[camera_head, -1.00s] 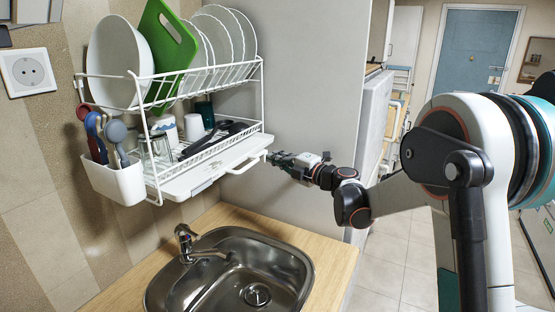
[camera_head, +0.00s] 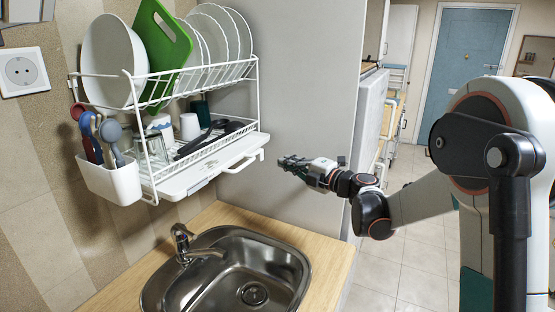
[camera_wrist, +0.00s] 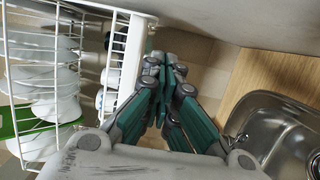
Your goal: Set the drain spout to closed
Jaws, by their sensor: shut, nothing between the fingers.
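A white drip tray (camera_head: 190,181) sits under the wall-hung dish rack (camera_head: 205,75) in the head view. A white, handle-like bar (camera_head: 244,163) projects from its front right edge; I cannot tell whether this is the drain spout, or its setting. My gripper (camera_head: 281,161) is shut and empty, just right of the bar with a small gap between them. In the wrist view my gripper's fingers (camera_wrist: 168,64) meet at the tips, with the rack's white edge (camera_wrist: 127,65) to their left.
A steel sink (camera_head: 210,275) with a tap (camera_head: 181,238) is set in the wooden counter (camera_head: 325,250) below. A grey panel (camera_head: 305,80) stands behind my gripper. A cutlery holder (camera_head: 112,180) hangs at the rack's left. The air above the sink is free.

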